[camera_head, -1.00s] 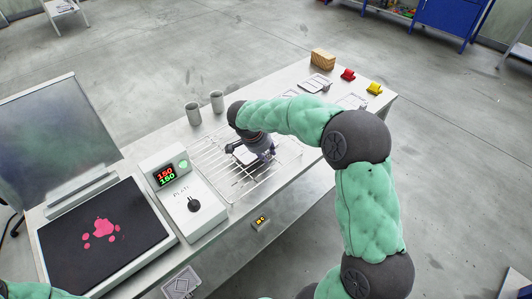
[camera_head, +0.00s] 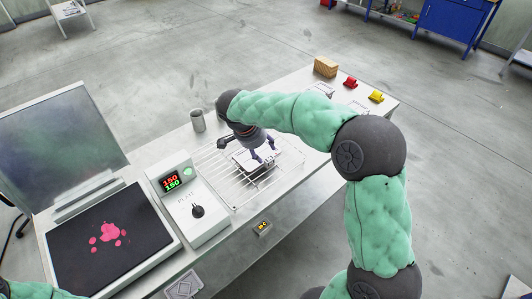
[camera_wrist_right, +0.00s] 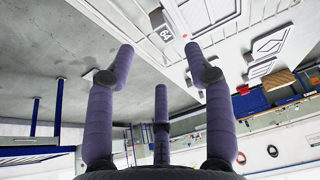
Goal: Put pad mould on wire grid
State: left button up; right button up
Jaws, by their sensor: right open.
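The pad mould (camera_head: 247,162) is a light, flat plate. In the head view it lies on the wire grid (camera_head: 225,189) near the middle of the table, partly covered by my right gripper. The grid's silver bars show around it. My right gripper (camera_head: 264,158) is open, its purple fingers pointing down over the mould's right part; I cannot tell whether a finger touches it. In the right wrist view the open right gripper (camera_wrist_right: 157,68) shows its fingers spread with nothing between them. My left gripper is out of view; only a bit of my left arm shows at the lower left.
A control box (camera_head: 188,203) with a lit display stands left of the grid, beside a dark press plate (camera_head: 80,255) with a pink paw print. A grey cup (camera_head: 197,121) stands behind the grid. A wooden block (camera_head: 325,67), red piece (camera_head: 350,82) and yellow piece (camera_head: 376,96) sit at the far end.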

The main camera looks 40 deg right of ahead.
jog(key=v, duration=0.3)
jog(key=shift+a+r, duration=0.15)
jog(key=shift+r, duration=0.05)
dwell(2.1)
